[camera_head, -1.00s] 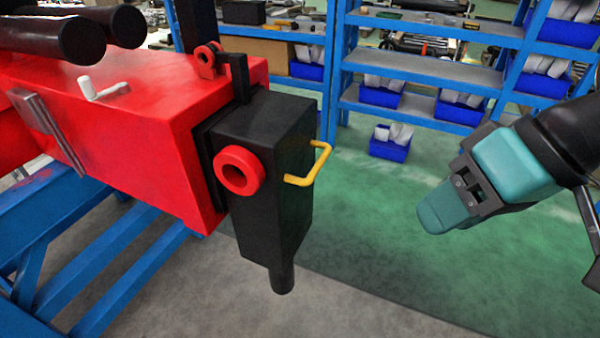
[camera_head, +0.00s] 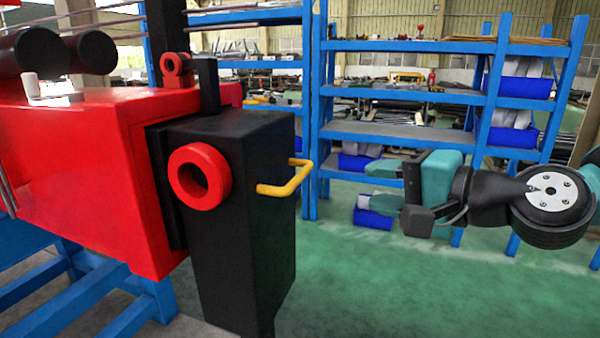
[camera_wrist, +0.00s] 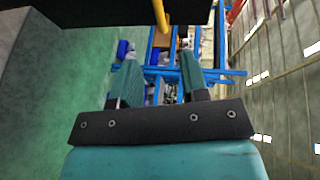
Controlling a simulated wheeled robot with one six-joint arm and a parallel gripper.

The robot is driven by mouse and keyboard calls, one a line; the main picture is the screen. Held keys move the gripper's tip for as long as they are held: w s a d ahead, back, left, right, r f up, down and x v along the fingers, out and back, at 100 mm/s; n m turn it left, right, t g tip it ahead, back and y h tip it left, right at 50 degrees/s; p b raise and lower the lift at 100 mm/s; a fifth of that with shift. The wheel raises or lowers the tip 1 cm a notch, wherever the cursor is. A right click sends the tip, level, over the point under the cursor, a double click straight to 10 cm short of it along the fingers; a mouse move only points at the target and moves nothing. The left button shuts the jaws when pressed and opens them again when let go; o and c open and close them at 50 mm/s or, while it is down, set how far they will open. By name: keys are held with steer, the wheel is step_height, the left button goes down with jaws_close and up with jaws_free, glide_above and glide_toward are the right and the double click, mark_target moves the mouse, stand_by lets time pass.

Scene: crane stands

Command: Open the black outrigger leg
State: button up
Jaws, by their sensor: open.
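The black outrigger leg (camera_head: 245,215) stands upright at the right end of the red beam (camera_head: 85,180). A red ring (camera_head: 199,175) sits on its front face, and a yellow handle (camera_head: 287,180) sticks out from its right side. My gripper (camera_head: 382,186) is to the right of the handle, open and empty, with its teal fingers pointing left at it and a gap between. In the wrist view, the dark leg (camera_wrist: 100,13) fills part of the top edge. The yellow handle (camera_wrist: 160,15) shows at the top, between the lines of my open fingers (camera_wrist: 158,65) and beyond their tips.
A blue stand (camera_head: 110,305) carries the red beam. Blue shelves (camera_head: 420,90) with bins stand behind. The green floor (camera_head: 400,285) at the lower right is clear. A small red bracket (camera_head: 177,68) and a white lever (camera_head: 35,88) sit above the beam.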

mark_target(303, 177)
steer(key=p+x, duration=0.2)
steer(key=x, duration=0.3)
steer(key=p+x, duration=0.1)
steer(key=x, duration=0.4)
steer(key=p+x, duration=0.2)
steer(key=x, duration=0.4)
steer(key=shift+s+f+p, duration=0.15)
steer(key=shift+f+p, duration=0.1)
steer(key=shift+p, duration=0.05)
steer(key=shift+c, duration=0.2)
jaws_close()
